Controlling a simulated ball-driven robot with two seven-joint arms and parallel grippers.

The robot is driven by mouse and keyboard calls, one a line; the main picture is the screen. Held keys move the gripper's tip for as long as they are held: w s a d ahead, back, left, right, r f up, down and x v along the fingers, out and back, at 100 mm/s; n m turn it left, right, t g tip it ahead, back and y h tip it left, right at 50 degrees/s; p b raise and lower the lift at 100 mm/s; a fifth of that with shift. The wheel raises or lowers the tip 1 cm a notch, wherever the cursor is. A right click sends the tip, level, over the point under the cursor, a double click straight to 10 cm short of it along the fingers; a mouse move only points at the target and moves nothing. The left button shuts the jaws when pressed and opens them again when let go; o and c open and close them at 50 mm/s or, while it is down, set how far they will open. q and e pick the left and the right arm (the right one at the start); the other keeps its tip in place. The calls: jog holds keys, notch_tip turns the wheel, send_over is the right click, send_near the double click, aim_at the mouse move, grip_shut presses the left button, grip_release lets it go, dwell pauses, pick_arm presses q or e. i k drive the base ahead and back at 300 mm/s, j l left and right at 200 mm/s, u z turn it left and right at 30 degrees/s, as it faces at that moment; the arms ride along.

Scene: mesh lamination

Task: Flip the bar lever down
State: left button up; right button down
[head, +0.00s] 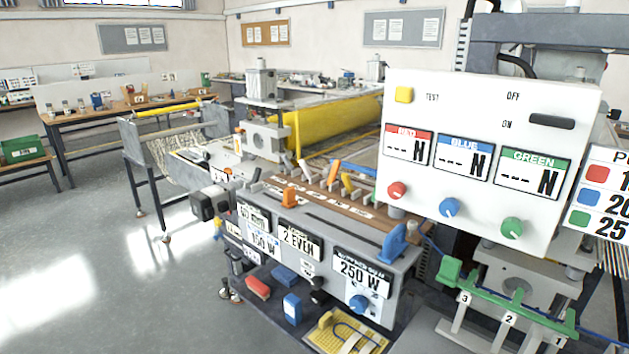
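I cannot tell for sure which part is the bar lever. A green bar (510,302) with an upright green block at its left end runs along the lower right, over supports numbered 3, 2 and 1. A blue lever-like piece (394,243) stands up at the right end of the grey machine front. Several small levers, among them an orange one (290,197) and a yellow one (347,183), stand tilted on the brown panel (372,231). Neither of my grippers shows in the head view.
A white control box (480,168) with red, blue and green knobs fills the upper right, in front of the machine. A shelf below the machine front holds red and blue blocks and a yellow board (345,335). The floor (90,265) at left is clear.

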aim_at(348, 183)
jog(key=i+j+u, duration=0.1)
jog(key=i+j, duration=0.15)
jog(key=j, duration=0.2)
jog(key=i+j+u, duration=0.1)
jog(key=i+j, duration=0.15)
jog(key=j, duration=0.2)
jog(key=i+j, duration=0.25)
jog(key=j, duration=0.15)
jog(key=j+u, duration=0.05)
